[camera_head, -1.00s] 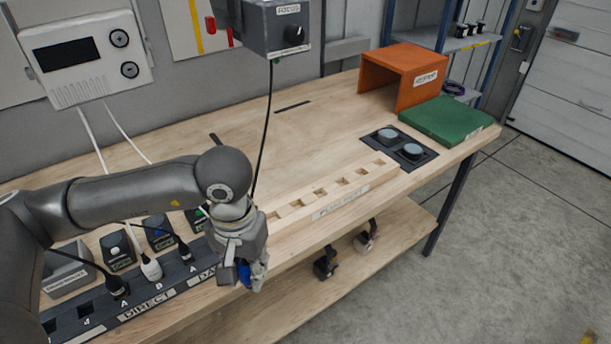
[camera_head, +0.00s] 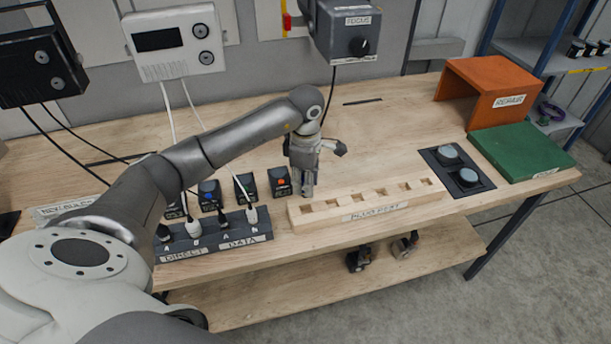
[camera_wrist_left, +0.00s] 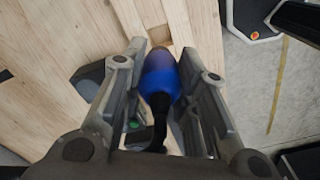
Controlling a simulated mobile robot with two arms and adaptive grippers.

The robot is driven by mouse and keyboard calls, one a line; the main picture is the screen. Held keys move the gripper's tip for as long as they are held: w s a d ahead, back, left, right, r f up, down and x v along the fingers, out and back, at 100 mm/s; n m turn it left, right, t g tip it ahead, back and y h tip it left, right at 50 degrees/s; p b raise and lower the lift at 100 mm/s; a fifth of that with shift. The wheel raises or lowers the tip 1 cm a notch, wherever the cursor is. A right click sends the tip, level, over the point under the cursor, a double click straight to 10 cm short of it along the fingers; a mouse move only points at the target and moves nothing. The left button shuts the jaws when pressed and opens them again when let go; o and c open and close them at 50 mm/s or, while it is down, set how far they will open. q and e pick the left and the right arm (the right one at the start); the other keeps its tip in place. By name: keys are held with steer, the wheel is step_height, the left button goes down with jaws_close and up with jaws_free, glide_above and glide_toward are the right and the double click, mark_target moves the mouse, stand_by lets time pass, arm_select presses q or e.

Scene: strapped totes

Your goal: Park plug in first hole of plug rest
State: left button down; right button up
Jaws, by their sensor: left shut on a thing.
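My left gripper (camera_head: 308,193) is over the left end of the plug rest (camera_head: 375,213), a pale wooden bar with a row of square holes. In the left wrist view, the left gripper (camera_wrist_left: 163,62) is shut on a blue plug (camera_wrist_left: 160,82) with a black cable. The plug's dark tip points at a square hole in the wooden plug rest (camera_wrist_left: 181,22). Whether the tip is inside the hole or just above it, I cannot tell. In the head view the fingers hide the plug. My right gripper is not in view.
A dark socket strip (camera_head: 215,239) marked DIRECT and DATA, with several plugs, stands left of the rest. A black plate with two round pads (camera_head: 458,167), a green slab (camera_head: 522,150) and an orange box (camera_head: 508,82) are to the right. Bare tabletop lies behind the rest.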

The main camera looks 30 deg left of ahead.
arm_select(q)
steer(key=shift+d+f+b, duration=0.2)
steer(key=shift+f+b, duration=0.1)
steer(key=shift+f, duration=0.55)
steer(key=shift+a+f+b, duration=0.15)
steer(key=shift+f+b, duration=0.2)
step_height(320, 180, down, 2)
steer(key=shift+b, duration=0.55)
steer(key=shift+f, duration=0.2)
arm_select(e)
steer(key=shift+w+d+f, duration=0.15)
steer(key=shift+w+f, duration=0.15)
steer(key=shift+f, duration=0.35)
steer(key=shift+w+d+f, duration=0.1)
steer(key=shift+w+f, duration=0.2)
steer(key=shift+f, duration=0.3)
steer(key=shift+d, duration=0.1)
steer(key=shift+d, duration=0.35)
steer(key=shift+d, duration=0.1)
